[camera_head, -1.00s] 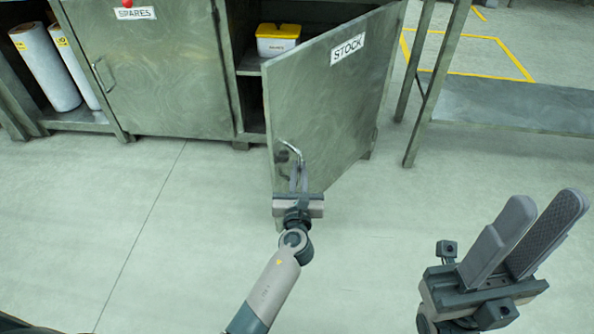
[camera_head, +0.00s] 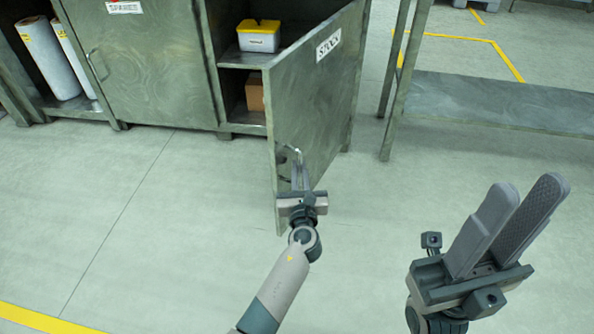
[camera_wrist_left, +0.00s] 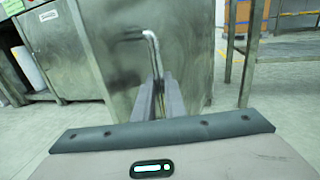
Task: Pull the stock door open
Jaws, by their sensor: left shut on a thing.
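The stock door (camera_head: 318,108) is a grey-green metal panel with a white STOCK label (camera_head: 328,45). It stands swung well out from the cabinet, hinged on its right side. My left gripper (camera_head: 300,180) is shut on the bent metal door handle (camera_head: 290,150) near the door's free edge. In the left wrist view the handle (camera_wrist_left: 151,45) runs down between the two fingers (camera_wrist_left: 158,95). My right gripper (camera_head: 505,225) is open and empty over the floor at the right, away from the door.
The open cabinet shows a white box with a yellow lid (camera_head: 258,36) on a shelf and a brown box (camera_head: 255,92) below. The closed spares door (camera_head: 140,65) is at the left. A metal bench (camera_head: 500,103) stands at the right. The floor in front is clear.

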